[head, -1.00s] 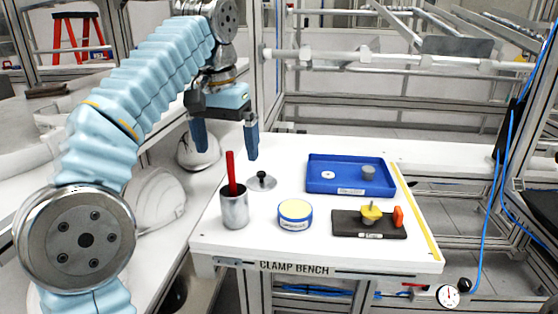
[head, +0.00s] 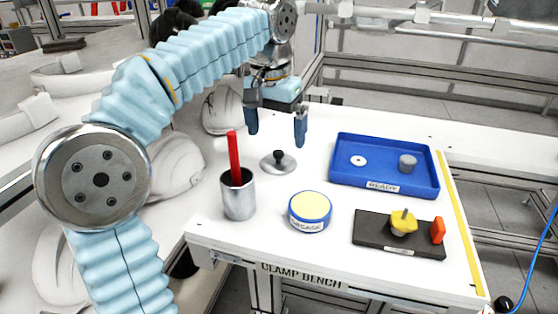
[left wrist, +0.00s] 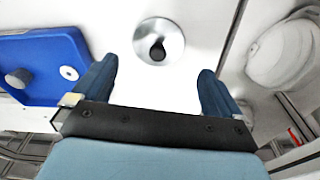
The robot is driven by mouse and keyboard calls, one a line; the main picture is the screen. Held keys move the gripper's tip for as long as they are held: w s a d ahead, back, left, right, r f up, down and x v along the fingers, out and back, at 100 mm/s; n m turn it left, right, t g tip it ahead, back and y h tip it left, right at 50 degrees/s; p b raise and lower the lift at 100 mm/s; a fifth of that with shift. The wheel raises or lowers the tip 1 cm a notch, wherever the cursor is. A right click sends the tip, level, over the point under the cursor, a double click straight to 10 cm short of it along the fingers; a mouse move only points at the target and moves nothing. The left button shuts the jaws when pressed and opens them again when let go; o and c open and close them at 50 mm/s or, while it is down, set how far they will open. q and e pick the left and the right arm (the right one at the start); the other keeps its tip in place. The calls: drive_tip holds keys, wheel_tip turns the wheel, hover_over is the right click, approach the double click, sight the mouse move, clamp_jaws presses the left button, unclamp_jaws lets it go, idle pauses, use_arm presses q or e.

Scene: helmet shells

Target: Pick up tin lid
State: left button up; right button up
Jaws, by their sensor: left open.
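The tin lid (head: 278,162) is a round silver disc with a black knob. It lies flat on the white bench, behind the metal cup. In the left wrist view the lid (left wrist: 159,42) shows beyond the fingertips, roughly centred between them. My left gripper (head: 276,130) is open and empty, with its two blue fingers pointing down above and a little behind the lid. It also shows in the left wrist view (left wrist: 158,82). The lid is apart from both fingers. My right gripper is not in view.
A metal cup (head: 239,200) with a red stick stands in front of the lid. A yellow-topped round tin (head: 310,212), a black fixture block (head: 372,229) and a blue tray (head: 432,186) stand to the right. White helmet shells (head: 172,172) lie to the left.

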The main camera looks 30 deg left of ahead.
sight(278, 152)
use_arm(q)
drive_tip(key=f, duration=0.5)
drive_tip(key=shift+w+d+f, duration=0.1)
drive_tip(key=shift+d+f, duration=0.1)
drive_tip(key=shift+f, duration=0.15)
drive_tip(key=c, duration=0.9)
